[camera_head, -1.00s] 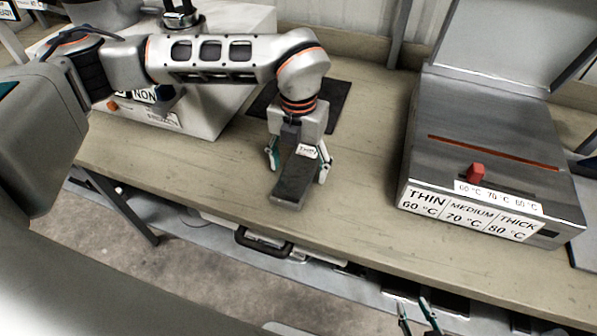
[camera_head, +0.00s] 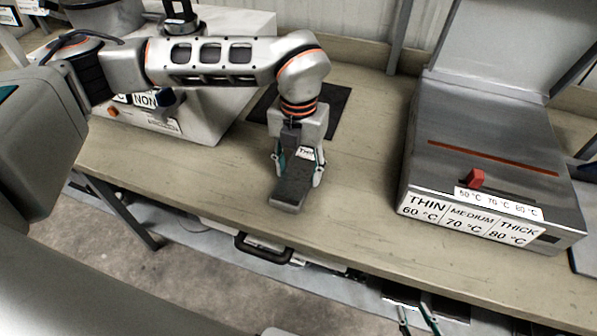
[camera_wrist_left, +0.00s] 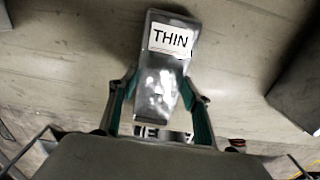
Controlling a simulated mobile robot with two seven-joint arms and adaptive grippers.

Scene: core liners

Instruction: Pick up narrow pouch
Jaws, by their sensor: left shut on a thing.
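The narrow pouch (camera_head: 289,190) is a dark grey, slim packet in the head view, with a white label near its upper end. In the left wrist view the pouch (camera_wrist_left: 160,85) looks silvery and shiny, and its label reads THIN. My left gripper (camera_head: 298,172) points down over the table with its green-lined fingers on either side of the pouch, shut on it. In the left wrist view the fingers (camera_wrist_left: 160,105) flank the pouch's lower part. My right gripper (camera_head: 416,318) shows only its fingertips at the bottom edge, apart and empty.
A metal sealing machine (camera_head: 490,165) with a red knob and THIN, MEDIUM and THICK temperature labels stands at the right of the table (camera_head: 350,215). A dark mat (camera_head: 335,105) lies behind my left gripper. A white box (camera_head: 205,125) stands at the left. The table between pouch and machine is clear.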

